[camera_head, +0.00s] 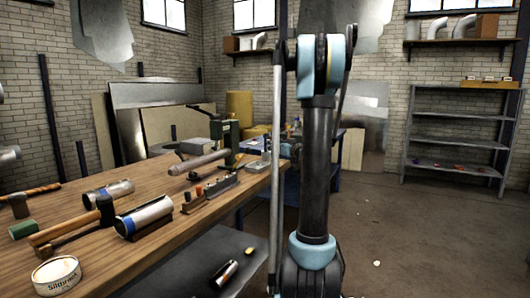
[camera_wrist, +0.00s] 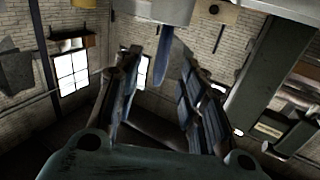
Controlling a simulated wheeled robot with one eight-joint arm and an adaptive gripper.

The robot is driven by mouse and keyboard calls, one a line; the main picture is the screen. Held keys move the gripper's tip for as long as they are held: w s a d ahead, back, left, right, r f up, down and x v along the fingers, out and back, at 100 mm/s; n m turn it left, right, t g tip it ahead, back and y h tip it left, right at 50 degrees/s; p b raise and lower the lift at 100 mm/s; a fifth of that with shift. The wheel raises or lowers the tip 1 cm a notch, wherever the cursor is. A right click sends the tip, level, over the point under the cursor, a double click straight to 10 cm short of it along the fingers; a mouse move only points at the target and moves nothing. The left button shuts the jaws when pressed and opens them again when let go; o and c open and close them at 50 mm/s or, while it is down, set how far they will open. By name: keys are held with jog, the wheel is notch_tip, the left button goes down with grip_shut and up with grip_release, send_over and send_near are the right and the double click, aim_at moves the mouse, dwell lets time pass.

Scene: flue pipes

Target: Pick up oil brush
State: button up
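I cannot pick out an oil brush for certain in either view. The wooden workbench (camera_head: 150,225) at the left of the head view carries several tools, and some are too small to tell apart. My gripper (camera_wrist: 158,75) shows in the wrist view with its two dark fingers spread apart. It is open, and I see nothing held between them. Walls and windows show behind the fingers, with no bench tool near them. In the head view my arm stands upright in the middle, and the gripper itself does not show there.
Metal shelves (camera_head: 457,141) stand at the right. The floor between is mostly clear.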

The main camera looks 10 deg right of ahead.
jog(key=shift+x, duration=3.8)
jog(key=shift+a+r, duration=0.1)
jog(key=shift+r, duration=0.05)
grip_shut()
